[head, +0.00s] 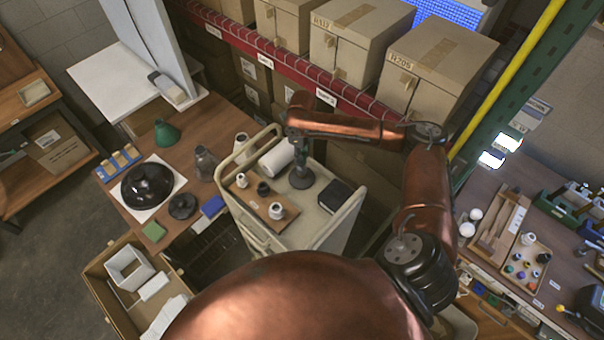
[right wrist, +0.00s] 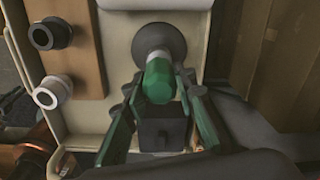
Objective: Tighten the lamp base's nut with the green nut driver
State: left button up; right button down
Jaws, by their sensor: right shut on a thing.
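My right gripper (head: 300,166) reaches down over the beige cart in the head view. In the right wrist view its two green-looking fingers (right wrist: 160,88) are shut on the green nut driver (right wrist: 158,82), with its rounded green handle end towards the camera. A pale section shows beyond the handle. Behind it is a grey round disc (right wrist: 160,38) on the cart top; I cannot tell whether the driver touches it. A glossy black domed disc (head: 148,184), which looks like the lamp base, rests on a white sheet on the left table. Its nut is too small to make out. My left gripper is out of view.
The cart (head: 322,232) also holds a wooden board (head: 252,200) with several small spools, a white roll (head: 276,158) and a black box (head: 335,196). A green cone (head: 167,134), a black ring (head: 182,205) and a glass bottle (head: 205,162) stand on the left table. Shelved boxes (head: 437,70) line the back.

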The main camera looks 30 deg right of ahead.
jog(key=shift+p, duration=0.45)
jog(key=shift+f, duration=0.4)
dwell(0.9)
jog(key=shift+p, duration=0.55)
jog(key=shift+f, duration=0.75)
dwell(0.7)
dwell(0.8)
jog(key=shift+r+m+p, duration=0.1)
jog(key=shift+m+p, duration=0.2)
jog(key=shift+p, duration=0.35)
jog(key=shift+m+p, duration=1.05)
jog(key=shift+m, duration=0.35)
